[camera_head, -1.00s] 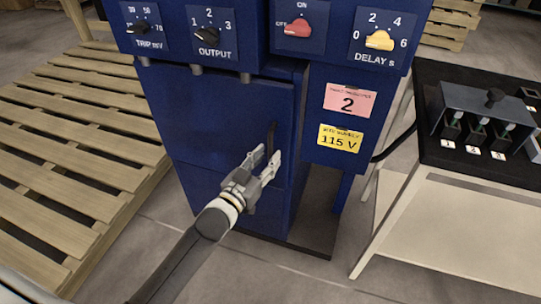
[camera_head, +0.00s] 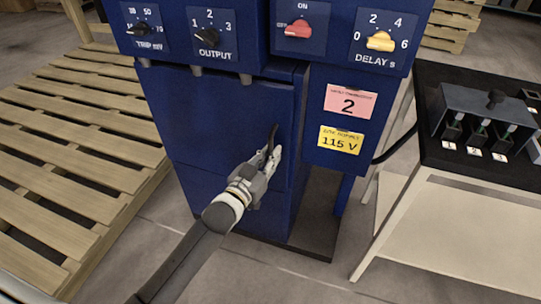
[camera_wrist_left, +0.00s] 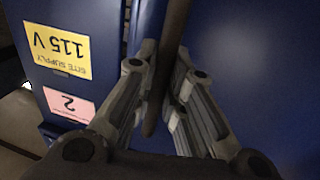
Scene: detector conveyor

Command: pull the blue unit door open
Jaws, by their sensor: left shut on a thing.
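The blue unit door (camera_head: 205,115) is the upper front panel of the blue cabinet, below the row of knobs. It looks shut. Its dark vertical handle (camera_head: 273,135) is near the door's right edge. My left gripper (camera_head: 273,158) is at the handle's lower part and is shut on it. In the left wrist view the dark handle bar (camera_wrist_left: 165,70) runs between the two fingers (camera_wrist_left: 158,95). The fingers hide the handle's lower end in the head view. My right gripper is not in view.
The cabinet's knob panel (camera_head: 180,62) overhangs the door. A side panel (camera_head: 320,155) with pink and yellow labels is right of it. A black-topped table (camera_head: 440,172) with a small device stands further right. A wooden pallet (camera_head: 75,130) lies left. Some floor in front is bare.

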